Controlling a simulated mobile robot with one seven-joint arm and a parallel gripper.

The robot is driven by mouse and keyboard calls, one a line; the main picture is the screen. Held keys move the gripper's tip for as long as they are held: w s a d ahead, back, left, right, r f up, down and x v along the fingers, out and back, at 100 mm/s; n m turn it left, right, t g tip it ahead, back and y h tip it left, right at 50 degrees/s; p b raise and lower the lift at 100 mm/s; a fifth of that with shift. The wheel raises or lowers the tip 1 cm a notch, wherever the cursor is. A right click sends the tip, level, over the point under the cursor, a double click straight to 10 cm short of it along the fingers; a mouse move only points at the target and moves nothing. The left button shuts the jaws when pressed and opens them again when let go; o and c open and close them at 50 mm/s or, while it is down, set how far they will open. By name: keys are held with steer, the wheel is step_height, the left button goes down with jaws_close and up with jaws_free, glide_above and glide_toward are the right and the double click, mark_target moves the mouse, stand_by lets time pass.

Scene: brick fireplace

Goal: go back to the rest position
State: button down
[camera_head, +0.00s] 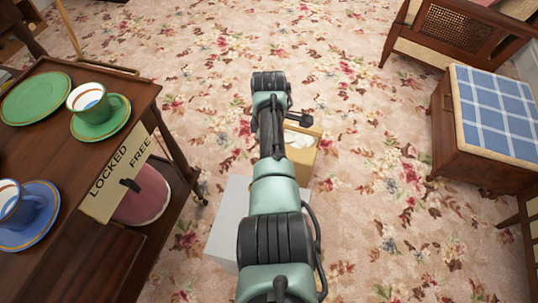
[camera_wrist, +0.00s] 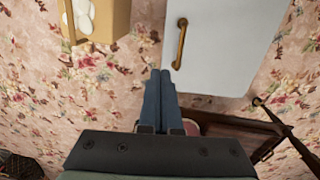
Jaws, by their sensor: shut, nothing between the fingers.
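My gripper (camera_wrist: 160,75) shows in the wrist view with its two dark blue fingers together and nothing between them. It points down over the floral carpet, and its tips show close to the edge of a pale grey-white cabinet (camera_wrist: 228,65) with a brass handle (camera_wrist: 180,45). In the head view my arm reaches out over the carpet. I cannot make out the fingers there. The pale cabinet (camera_head: 229,210) is partly hidden behind my arm.
A tan box (camera_head: 303,165) with white rounded things stands beyond the cabinet. At left, a wooden trolley (camera_head: 50,165) carries a green plate (camera_head: 35,98), cups on saucers and a "LOCKED FREE" sign (camera_head: 117,180). At right are a blue-checked stool (camera_head: 495,110) and a cane-panelled chair (camera_head: 455,30). Open carpet lies between.

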steer(key=shift+w+r, duration=0.1)
steer(key=shift+r, duration=0.5)
steer(key=shift+w, duration=0.1)
